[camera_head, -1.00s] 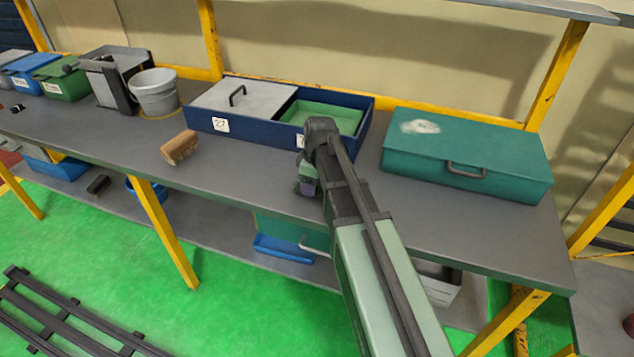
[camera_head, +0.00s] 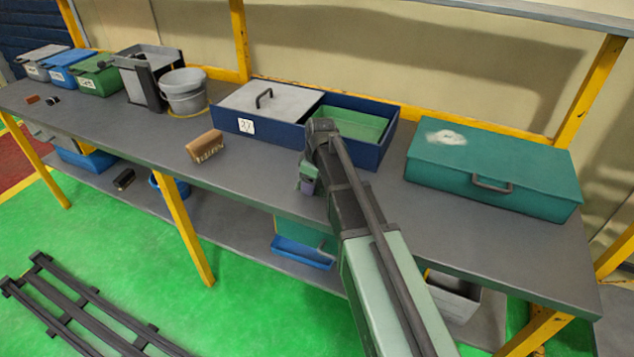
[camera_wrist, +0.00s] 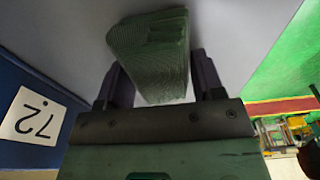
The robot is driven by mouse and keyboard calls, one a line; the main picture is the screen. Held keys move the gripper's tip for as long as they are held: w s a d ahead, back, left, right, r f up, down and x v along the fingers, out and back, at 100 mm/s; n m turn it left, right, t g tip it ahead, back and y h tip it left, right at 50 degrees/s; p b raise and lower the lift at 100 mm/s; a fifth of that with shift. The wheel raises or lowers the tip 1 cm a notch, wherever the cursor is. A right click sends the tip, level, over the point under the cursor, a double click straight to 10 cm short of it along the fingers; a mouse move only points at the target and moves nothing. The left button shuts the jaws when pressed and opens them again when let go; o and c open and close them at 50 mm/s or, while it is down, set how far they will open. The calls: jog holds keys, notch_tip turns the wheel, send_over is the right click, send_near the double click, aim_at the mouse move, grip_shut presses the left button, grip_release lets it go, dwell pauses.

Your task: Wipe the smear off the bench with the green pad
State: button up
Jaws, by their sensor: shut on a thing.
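My gripper (camera_wrist: 158,78) is shut on the green pad (camera_wrist: 148,45), a ridged block between its two dark fingers in the wrist view. In the head view my gripper (camera_head: 309,182) is at the front of the dark blue two-part box, over the grey bench (camera_head: 250,185). The pad's far end is close to the grey surface in the wrist view; I cannot tell if it touches. I make out no smear on the visible bench top. A whitish patch (camera_head: 446,137) shows on the teal case's lid. My arm hides part of the bench.
The dark blue box (camera_head: 228,121) stands behind my gripper, the teal case (camera_head: 490,165) to its right. A brown brush-like block (camera_head: 206,146) lies to the left. A grey bucket (camera_head: 184,92) and several bins stand farther left. Bench between block and gripper is clear.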

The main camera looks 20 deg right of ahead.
jog(key=shift+s+d, duration=1.15)
jog(key=shift+s+d+f, duration=0.1)
jog(key=shift+s+d, duration=1.2)
jog(key=shift+d, duration=0.05)
jog(key=shift+s+d, duration=1.15)
jog(key=shift+d, duration=0.3)
jog(key=shift+s+a+f, duration=0.1)
jog(key=shift+s+a, duration=0.1)
jog(key=shift+s, duration=0.1)
jog(key=shift+w+a+r, duration=0.2)
jog(key=shift+w+a, duration=2.3)
jog(key=shift+a, duration=0.1)
jog(key=shift+w+a+f, duration=0.15)
jog(key=shift+w+a, duration=0.95)
jog(key=shift+a, duration=0.1)
jog(key=shift+w+a, duration=0.1)
